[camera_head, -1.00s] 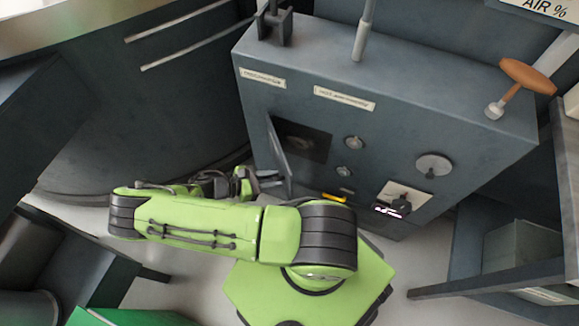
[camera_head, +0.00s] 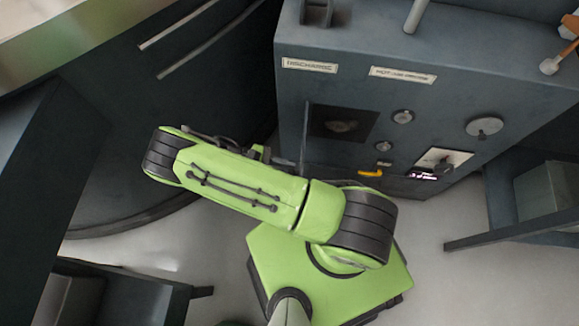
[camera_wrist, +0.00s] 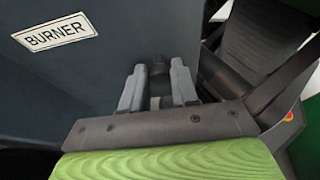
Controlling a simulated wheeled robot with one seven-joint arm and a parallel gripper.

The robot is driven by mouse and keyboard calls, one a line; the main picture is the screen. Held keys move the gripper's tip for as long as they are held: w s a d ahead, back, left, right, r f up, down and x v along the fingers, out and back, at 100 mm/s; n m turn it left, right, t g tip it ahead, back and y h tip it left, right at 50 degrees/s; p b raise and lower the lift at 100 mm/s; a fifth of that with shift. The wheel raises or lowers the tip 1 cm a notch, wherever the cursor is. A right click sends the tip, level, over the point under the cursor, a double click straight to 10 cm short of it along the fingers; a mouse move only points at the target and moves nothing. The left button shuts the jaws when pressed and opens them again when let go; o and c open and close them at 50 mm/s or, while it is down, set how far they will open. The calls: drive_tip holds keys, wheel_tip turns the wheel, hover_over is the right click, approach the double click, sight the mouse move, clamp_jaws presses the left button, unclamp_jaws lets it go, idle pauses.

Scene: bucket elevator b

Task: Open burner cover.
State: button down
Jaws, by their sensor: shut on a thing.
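The burner cover (camera_wrist: 85,65) is a dark grey panel with a white BURNER label (camera_wrist: 55,32) in the wrist view. In the head view the cover (camera_head: 306,132) stands out nearly edge-on at the left of a dark square opening (camera_head: 343,122) in the grey cabinet. My gripper (camera_wrist: 158,78) is shut on a small dark knob (camera_wrist: 158,64) at the cover's edge, with one finger on either side. In the head view my green arm hides most of the gripper.
The cabinet front (camera_head: 450,110) carries round knobs, a dial (camera_head: 484,127), a lit switch panel (camera_head: 440,162) and a yellow handle (camera_head: 371,173). A curved dark vessel (camera_head: 190,110) stands close on the left. Dark framed stands are at lower left (camera_head: 130,285) and right (camera_head: 520,200).

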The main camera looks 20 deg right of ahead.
drive_tip(key=shift+w+a, duration=0.1)
idle(0.3)
drive_tip(key=c, duration=0.9)
unclamp_jaws()
drive_tip(key=shift+o, duration=0.2)
drive_tip(key=v, duration=1.5)
drive_tip(key=shift+w+a+p, duration=0.2)
drive_tip(key=shift+a+p, duration=0.05)
drive_tip(key=shift+p, duration=0.2)
drive_tip(key=shift+r, duration=0.15)
